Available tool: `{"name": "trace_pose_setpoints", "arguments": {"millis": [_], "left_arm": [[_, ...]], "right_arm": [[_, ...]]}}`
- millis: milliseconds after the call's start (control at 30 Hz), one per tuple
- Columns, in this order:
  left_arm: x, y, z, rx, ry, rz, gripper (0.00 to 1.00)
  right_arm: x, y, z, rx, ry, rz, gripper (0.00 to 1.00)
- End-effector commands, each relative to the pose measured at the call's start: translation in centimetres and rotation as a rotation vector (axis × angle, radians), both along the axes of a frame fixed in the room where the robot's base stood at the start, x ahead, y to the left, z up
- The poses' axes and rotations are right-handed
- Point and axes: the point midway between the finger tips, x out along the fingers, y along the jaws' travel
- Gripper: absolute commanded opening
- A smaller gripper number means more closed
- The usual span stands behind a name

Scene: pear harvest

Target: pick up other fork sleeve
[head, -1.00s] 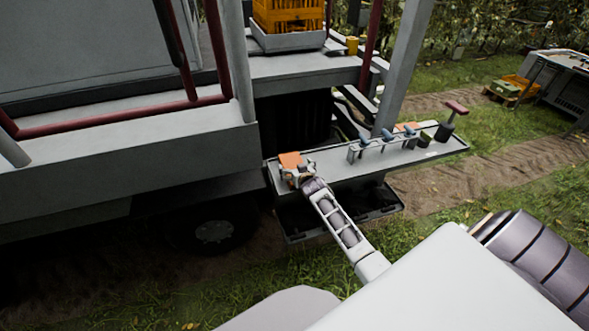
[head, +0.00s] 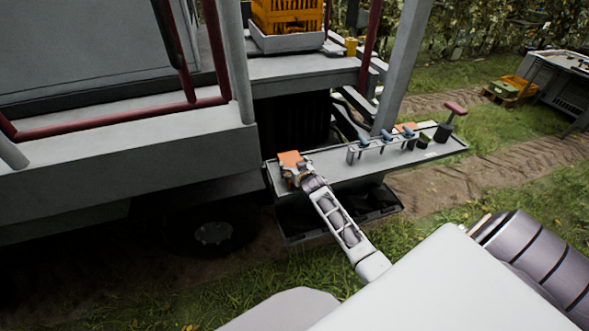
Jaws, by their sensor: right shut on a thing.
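An orange, block-like piece (head: 290,158), which looks like a fork sleeve, is at the left end of the grey shelf (head: 345,165) on the machine's side. My right gripper (head: 297,175) is at this orange piece and shut on it. The fingers are small and partly hidden by the wrist, and I cannot tell whether the piece is clear of the shelf. A second orange piece (head: 404,128) lies farther right on the shelf, partly hidden behind the levers. My left gripper is not in view.
Several blue-grey levers (head: 386,136) on a rail, a dark green container (head: 424,140) and a red-topped handle (head: 455,108) stand along the shelf's right half. A dark open tray (head: 300,235) hangs below. A grey post (head: 403,65) rises behind the shelf.

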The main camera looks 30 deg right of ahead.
Motion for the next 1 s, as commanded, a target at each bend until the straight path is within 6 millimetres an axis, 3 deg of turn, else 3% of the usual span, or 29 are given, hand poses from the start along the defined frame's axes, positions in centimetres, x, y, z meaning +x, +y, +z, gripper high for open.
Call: {"name": "trace_pose_setpoints", "arguments": {"millis": [533, 1000], "left_arm": [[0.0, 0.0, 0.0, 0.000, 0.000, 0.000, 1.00], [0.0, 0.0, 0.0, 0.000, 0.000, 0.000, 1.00]], "right_arm": [[0.1, 0.0, 7.5, -0.001, -0.006, 0.001, 0.54], [0.1, 0.0, 8.5, -0.001, -0.004, 0.001, 0.54]]}}
